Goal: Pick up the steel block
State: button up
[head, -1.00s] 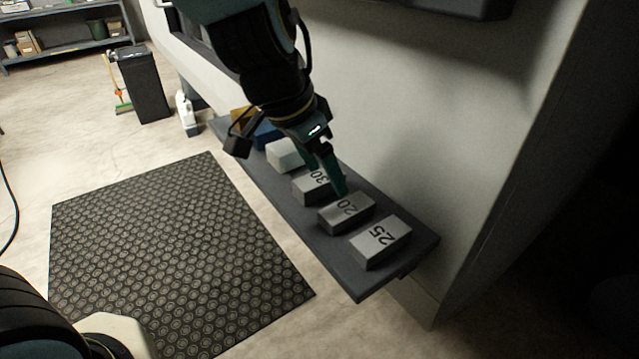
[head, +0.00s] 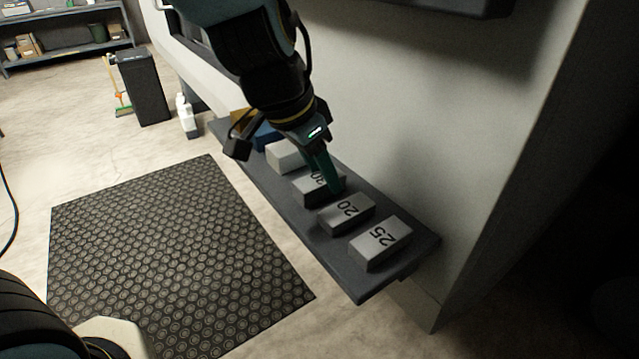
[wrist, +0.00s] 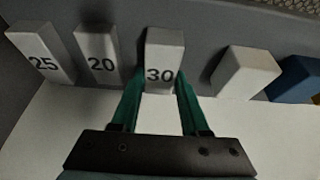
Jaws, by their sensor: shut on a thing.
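Several grey blocks sit in a row on a dark shelf (head: 345,272). They are marked 25 (head: 372,250), 20 (head: 346,216) and 30 (head: 311,194), with a plain pale one (head: 283,157) beyond. I cannot tell by look which are steel. My gripper (head: 331,187) is shut on the 30 block. In the wrist view, the green fingers (wrist: 160,82) touch both sides of the 30 block's near end (wrist: 164,45). In the head view the fingers hide part of its number. The block appears to rest on the shelf.
The 20 block (wrist: 100,52) stands close beside the held block, with the 25 block (wrist: 42,50) past it. A blue block (head: 266,138) and a yellowish one (head: 239,117) lie at the shelf's far end. A pale wall (head: 430,120) rises behind the shelf.

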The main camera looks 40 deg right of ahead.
grip_shut()
dwell(0.5)
